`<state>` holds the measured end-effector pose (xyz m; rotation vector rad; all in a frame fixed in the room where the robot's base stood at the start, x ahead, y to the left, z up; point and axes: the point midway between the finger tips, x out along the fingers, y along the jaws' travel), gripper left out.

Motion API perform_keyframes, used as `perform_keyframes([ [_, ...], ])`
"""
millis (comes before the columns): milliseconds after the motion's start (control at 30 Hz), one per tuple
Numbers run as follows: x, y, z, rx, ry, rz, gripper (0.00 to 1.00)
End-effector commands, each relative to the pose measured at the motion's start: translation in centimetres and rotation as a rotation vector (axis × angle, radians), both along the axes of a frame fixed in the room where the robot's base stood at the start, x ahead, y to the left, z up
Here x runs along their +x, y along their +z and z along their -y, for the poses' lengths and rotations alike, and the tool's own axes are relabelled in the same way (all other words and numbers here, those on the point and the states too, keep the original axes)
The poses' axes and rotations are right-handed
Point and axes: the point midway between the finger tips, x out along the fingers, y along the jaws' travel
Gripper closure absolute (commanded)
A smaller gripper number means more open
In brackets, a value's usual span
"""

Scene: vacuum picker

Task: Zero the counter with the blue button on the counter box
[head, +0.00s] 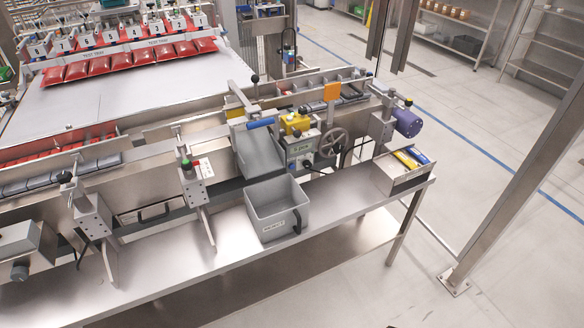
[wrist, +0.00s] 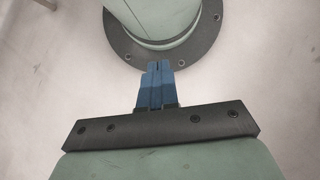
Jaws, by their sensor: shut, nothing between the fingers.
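In the head view, a small grey-green box with a dark display (head: 300,149), which looks like the counter box, sits on the conveyor's front side below a yellow housing (head: 295,124). Its display text is too small to read surely.
A grey reject bin (head: 277,210) stands on the steel bench below a sloping chute (head: 258,152) with a blue bar. A handwheel (head: 333,142) and a purple motor (head: 407,123) are to the box's right. An open tray (head: 404,173) lies at the bench's right end.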

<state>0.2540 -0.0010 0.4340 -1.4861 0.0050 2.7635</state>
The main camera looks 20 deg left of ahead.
Motion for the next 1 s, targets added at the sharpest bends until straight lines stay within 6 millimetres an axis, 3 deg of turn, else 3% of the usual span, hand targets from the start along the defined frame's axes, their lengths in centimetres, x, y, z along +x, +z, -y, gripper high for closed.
perform_keyframes([
  [167, 2.5, 0.8, 0.0, 0.0, 0.0, 0.044, 1.0],
  [467, 9.2, 3.7, 0.0, 0.0, 0.001, 0.162, 1.0],
  [1000, 20.4, 10.9, -0.3, 0.0, 0.004, 0.382, 1.0],
])
